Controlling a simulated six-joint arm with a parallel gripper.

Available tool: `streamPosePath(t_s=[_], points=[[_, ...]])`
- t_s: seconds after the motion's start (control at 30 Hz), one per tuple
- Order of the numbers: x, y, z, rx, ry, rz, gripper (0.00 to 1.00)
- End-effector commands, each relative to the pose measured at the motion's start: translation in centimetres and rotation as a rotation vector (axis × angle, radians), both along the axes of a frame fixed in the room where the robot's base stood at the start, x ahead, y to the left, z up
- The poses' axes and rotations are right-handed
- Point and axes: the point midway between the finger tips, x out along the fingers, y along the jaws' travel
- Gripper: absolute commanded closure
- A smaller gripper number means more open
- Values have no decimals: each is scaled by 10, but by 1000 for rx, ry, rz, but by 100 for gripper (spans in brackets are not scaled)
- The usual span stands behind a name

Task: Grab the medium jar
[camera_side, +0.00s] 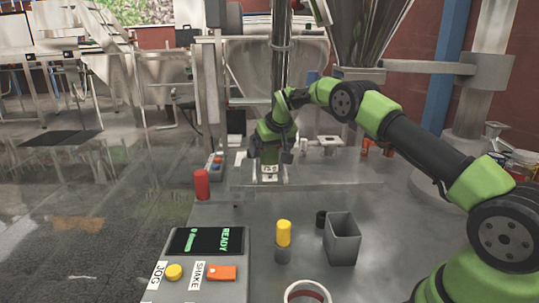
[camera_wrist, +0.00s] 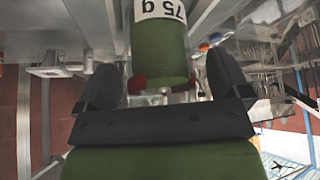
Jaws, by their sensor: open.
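A green jar (camera_wrist: 160,50) with a white label reading "75 g" fills the upper middle of the wrist view, upside down in the picture. I cannot confirm that it is the medium jar, as no other sizes show beside it. My gripper (camera_wrist: 165,85) is open, with one dark finger on each side of the jar and gaps between. In the side view my gripper (camera_side: 268,158) is low over the work surface at the back, by a small white label (camera_side: 269,172). The jar body there is mostly hidden by my arm.
A red cylinder (camera_side: 201,184) stands left of my gripper. Nearer are a yellow-topped cylinder (camera_side: 283,235), a grey square container (camera_side: 342,240), and a control panel (camera_side: 207,240) reading READY. Small orange containers (camera_side: 388,150) stand right. Bare table (camera_side: 240,205) lies between.

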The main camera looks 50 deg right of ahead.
Motion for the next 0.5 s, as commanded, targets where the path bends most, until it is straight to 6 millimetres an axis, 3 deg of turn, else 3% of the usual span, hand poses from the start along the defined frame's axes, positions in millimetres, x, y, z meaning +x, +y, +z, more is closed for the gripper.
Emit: streamPosePath(t_s=[0.13,0.37,0.5], points=[[0,0,0,0,0,0,5],[0,0,0,0,0,0,58],[0,0,1,0,-1,0,67]])
